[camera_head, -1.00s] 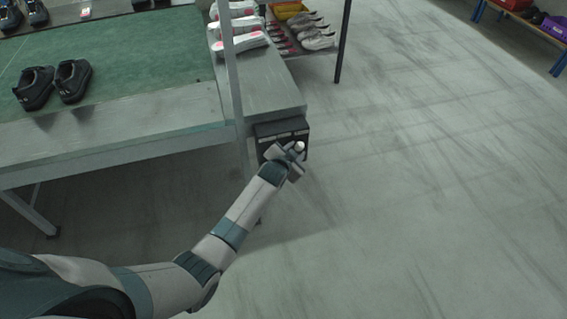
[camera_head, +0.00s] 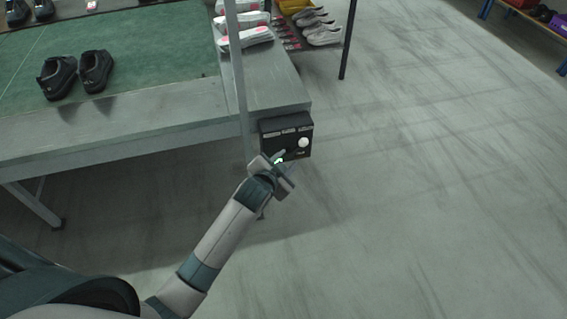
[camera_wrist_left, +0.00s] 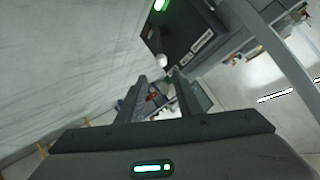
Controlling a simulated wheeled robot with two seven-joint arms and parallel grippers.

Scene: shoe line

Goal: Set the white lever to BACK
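The white lever shows as a round white knob (camera_head: 303,142) on the right part of a black control box (camera_head: 269,137) at the end of the metal bench. In the left wrist view the knob (camera_wrist_left: 161,60) stands out from the box (camera_wrist_left: 190,25), beyond the fingertips. My left gripper (camera_head: 282,159) is just below and left of the knob, apart from it. In the left wrist view its two fingers (camera_wrist_left: 160,82) are spread with nothing between them. The lever's shaft and position markings are too small to read. My right gripper is not in view.
A thin grey post (camera_head: 240,90) rises beside the box, left of it. Black shoes (camera_head: 77,74) sit on the green mat (camera_head: 150,55), and pale shoes (camera_head: 245,38) on the bench end. The floor (camera_head: 430,170) to the right is clear.

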